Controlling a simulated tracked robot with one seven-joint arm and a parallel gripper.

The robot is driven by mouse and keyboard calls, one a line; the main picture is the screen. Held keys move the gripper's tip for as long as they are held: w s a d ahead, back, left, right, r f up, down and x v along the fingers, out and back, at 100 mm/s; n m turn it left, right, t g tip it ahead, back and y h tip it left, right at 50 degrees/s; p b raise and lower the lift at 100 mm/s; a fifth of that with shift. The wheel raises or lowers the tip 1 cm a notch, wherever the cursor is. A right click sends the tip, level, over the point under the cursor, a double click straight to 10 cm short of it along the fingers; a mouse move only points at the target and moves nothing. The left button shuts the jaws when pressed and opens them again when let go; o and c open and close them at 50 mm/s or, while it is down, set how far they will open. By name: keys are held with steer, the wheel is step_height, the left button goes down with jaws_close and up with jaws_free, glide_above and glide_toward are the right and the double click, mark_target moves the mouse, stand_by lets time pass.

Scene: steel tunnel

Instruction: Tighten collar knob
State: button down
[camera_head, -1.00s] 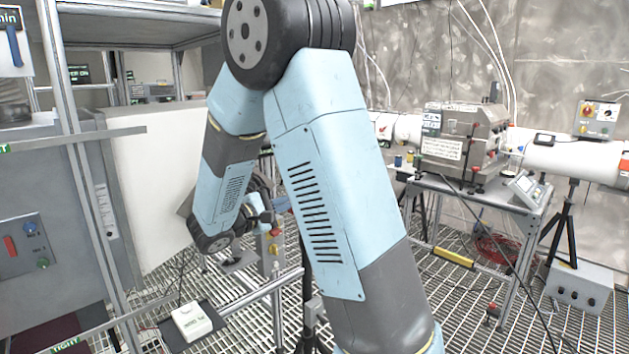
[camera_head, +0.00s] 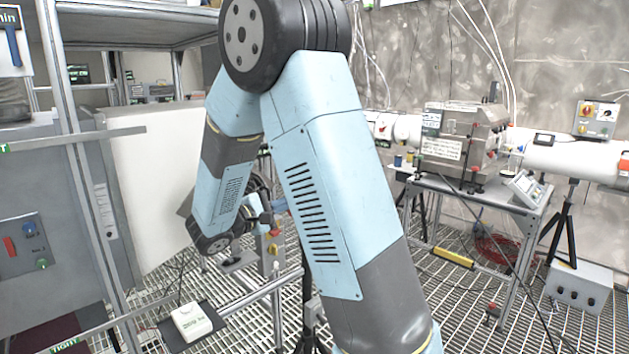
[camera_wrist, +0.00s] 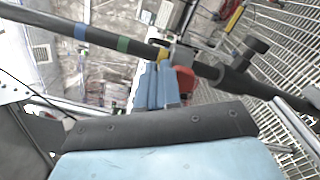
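In the wrist view a dark rod (camera_wrist: 100,38) with blue, green and yellow bands crosses above my gripper (camera_wrist: 157,72). A grey collar (camera_wrist: 180,53) sits around the rod just right of the yellow band. A red part (camera_wrist: 185,80) shows below the collar, right beside my fingers. A black knob-like part (camera_wrist: 256,45) stands off the rod farther right; I cannot tell which part is the collar knob. My blue fingers lie close together, their tips by the rod and collar; any grip between them is hidden. In the head view my arm mostly hides this area.
A metal cabinet (camera_head: 35,200) and shelf frame (camera_head: 75,160) stand at the left. A white box (camera_head: 190,322) sits low in front. A bench (camera_head: 480,190) with a machine (camera_head: 460,140) stands at the right. Grated floor (camera_head: 430,310) lies between.

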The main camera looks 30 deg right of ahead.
steer(key=shift+s+d+f+g, duration=0.2)
steer(key=shift+d+f+g, duration=0.1)
steer(key=shift+d, duration=0.3)
steer(key=shift+s+d+f, duration=0.1)
steer(key=shift+s+f, duration=0.05)
steer(key=shift+f, duration=0.3)
steer(key=shift+s, duration=0.55)
steer(key=v, duration=0.6)
steer(key=shift+w, duration=0.2)
stand_by(0.3)
steer(key=shift+w+a, duration=0.25)
steer(key=shift+a, duration=0.3)
